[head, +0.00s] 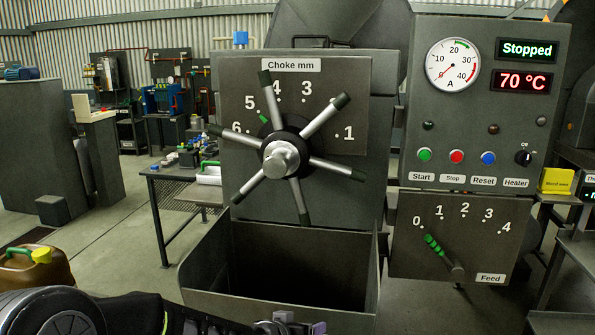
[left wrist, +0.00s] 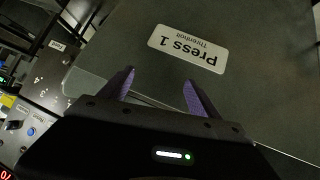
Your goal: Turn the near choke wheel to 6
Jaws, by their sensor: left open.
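The choke wheel (head: 285,158) is a dark hub with a silver centre and several silver spokes with black tips. It stands on a grey panel (head: 350,75) labelled Choke mm, with a number scale around it. A green mark (head: 263,117) at the hub's upper left points at about 5; the 6 (head: 236,127) is lower left, and spokes partly cover the scale. My left gripper (head: 302,326) is at the bottom edge of the head view, below and apart from the wheel. In the left wrist view its purple fingers (left wrist: 160,90) are apart and empty. My right gripper is not in view.
An open grey bin (head: 300,302) sits below the wheel. A control panel (head: 485,100) reads Stopped and 70 °C, above a Feed dial (head: 445,255). A Press 1 label (left wrist: 188,48) shows upside down in the left wrist view. A jerrycan (head: 38,272) stands at left.

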